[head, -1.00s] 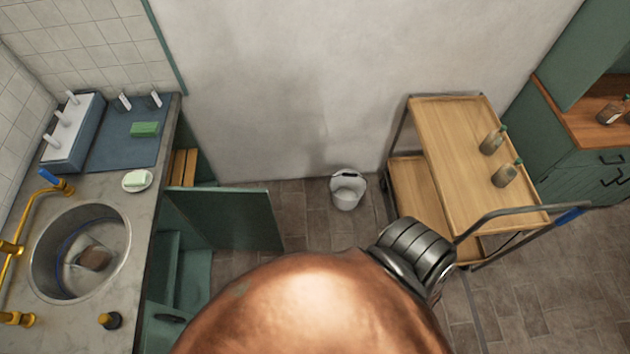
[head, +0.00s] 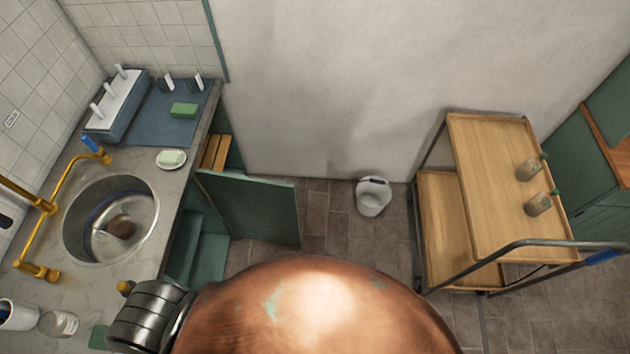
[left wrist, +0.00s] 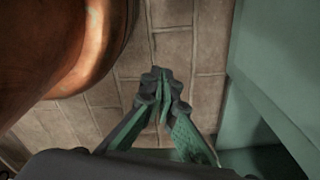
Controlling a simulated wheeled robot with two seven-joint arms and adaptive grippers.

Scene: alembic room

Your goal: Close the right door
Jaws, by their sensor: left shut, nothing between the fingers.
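A green cabinet door (head: 250,208) stands open below the sink counter in the head view, swung out over the floor. The green cabinet inside (head: 205,250) shows to its left, partly hidden by the counter. My left gripper (left wrist: 165,85) shows only in the left wrist view, with its fingers shut and empty above the floor tiles. A green panel (left wrist: 285,65) stands to the right of the fingers, apart from them; I cannot tell if it is the door or the cabinet. My right gripper is in neither view.
The counter (head: 150,225) holds a sink (head: 112,215), a soap dish (head: 171,160) and a blue mat (head: 160,120). A white bucket (head: 373,197) stands by the wall. A wooden cart (head: 490,170) with two bottles stands to the right.

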